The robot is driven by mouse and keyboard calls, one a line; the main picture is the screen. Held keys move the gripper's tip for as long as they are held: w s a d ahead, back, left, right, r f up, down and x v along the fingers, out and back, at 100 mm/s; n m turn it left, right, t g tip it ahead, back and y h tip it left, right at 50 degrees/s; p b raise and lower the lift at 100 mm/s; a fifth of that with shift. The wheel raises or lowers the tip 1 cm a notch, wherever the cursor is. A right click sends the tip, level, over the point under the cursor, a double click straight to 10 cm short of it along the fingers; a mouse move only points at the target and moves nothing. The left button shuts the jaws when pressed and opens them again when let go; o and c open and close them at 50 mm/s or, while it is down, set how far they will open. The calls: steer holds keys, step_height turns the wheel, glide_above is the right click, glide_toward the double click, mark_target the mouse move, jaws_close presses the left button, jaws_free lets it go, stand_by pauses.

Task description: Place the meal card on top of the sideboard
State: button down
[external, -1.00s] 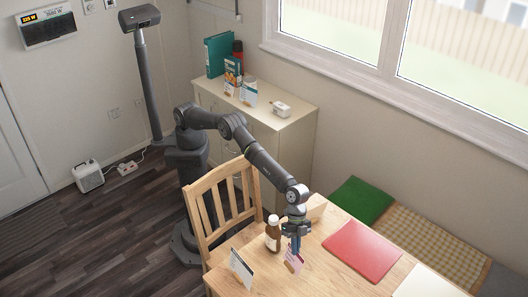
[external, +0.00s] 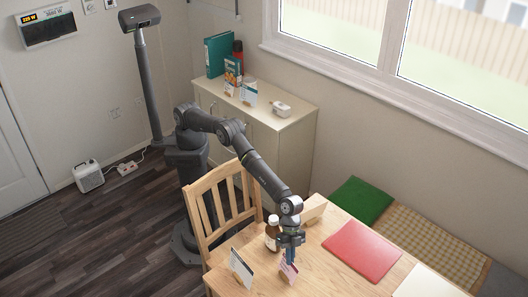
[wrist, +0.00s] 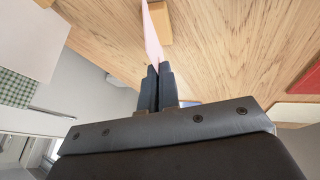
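A pink card (external: 289,271) is at the near part of the wooden table; which card is the meal card I cannot read. My gripper (external: 290,254) is shut on its upper edge, and the card hangs down from the fingers. In the wrist view the pink card (wrist: 152,32) runs out from between the closed fingertips (wrist: 154,70), with a small wooden block (wrist: 158,22) at its far end. A white card (external: 241,268) stands on the table left of the gripper. The sideboard (external: 292,131) is behind, against the wall.
A brown bottle (external: 272,236) stands close to my gripper's left. A wooden block (external: 314,207), red folder (external: 362,250) and white sheet (external: 427,283) lie on the table. The chair (external: 222,212) is left. The sideboard holds a teal binder (external: 217,54), boxes, and a white object (external: 280,108).

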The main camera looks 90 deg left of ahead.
steer(key=c, duration=1.7)
jaws_free()
steer(key=v, duration=1.7)
steer(key=shift+w+d, duration=0.25)
steer(key=shift+w, duration=0.2)
steer(key=shift+o, duration=0.6)
steer(key=shift+a+r, duration=0.2)
steer(key=shift+r, duration=0.25)
